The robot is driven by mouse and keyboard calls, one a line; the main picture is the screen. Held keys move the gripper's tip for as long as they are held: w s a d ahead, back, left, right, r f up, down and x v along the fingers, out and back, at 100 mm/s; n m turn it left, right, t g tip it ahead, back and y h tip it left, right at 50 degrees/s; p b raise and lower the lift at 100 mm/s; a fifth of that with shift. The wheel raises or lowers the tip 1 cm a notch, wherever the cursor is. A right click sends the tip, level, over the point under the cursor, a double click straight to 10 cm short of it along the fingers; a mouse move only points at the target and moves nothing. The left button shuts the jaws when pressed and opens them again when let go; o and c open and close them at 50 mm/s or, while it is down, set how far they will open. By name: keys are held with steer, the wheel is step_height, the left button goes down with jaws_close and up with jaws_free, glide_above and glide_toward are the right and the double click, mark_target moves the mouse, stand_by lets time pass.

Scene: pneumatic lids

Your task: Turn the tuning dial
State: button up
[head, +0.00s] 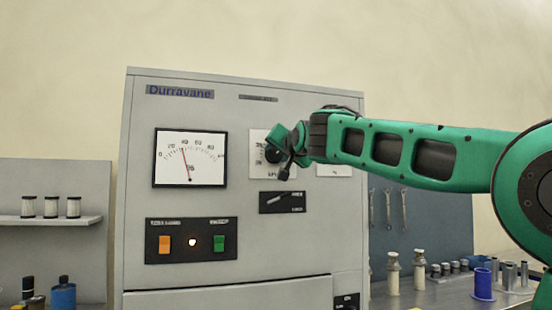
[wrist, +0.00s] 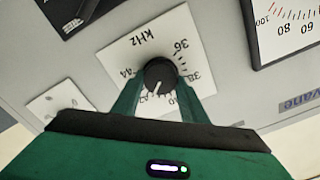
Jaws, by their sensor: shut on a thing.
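The tuning dial (wrist: 160,75) is a round black knob with a white pointer line, on a white plate (wrist: 125,55) marked kHz with numbers from 36 to 44. In the wrist view its pointer line points down and slightly left, toward about 42. My gripper (wrist: 158,84) has one green finger on each side of the knob and is shut on it. In the head view my gripper (head: 283,152) reaches the panel from the right and covers most of the dial (head: 272,154).
A needle meter (head: 190,158) left of the dial reads near 40. Below it is a black panel (head: 191,241) with an orange button, a lit lamp and a green button. A black lever switch (head: 283,202) sits under the dial. A bench with bottles (head: 393,272) stands right.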

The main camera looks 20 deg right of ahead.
steer(key=o, duration=1)
steer(key=shift+o, duration=0.2)
steer(key=s, duration=1)
steer(key=shift+s, duration=0.3)
steer(key=shift+d+f, duration=0.1)
steer(key=shift+f, duration=0.1)
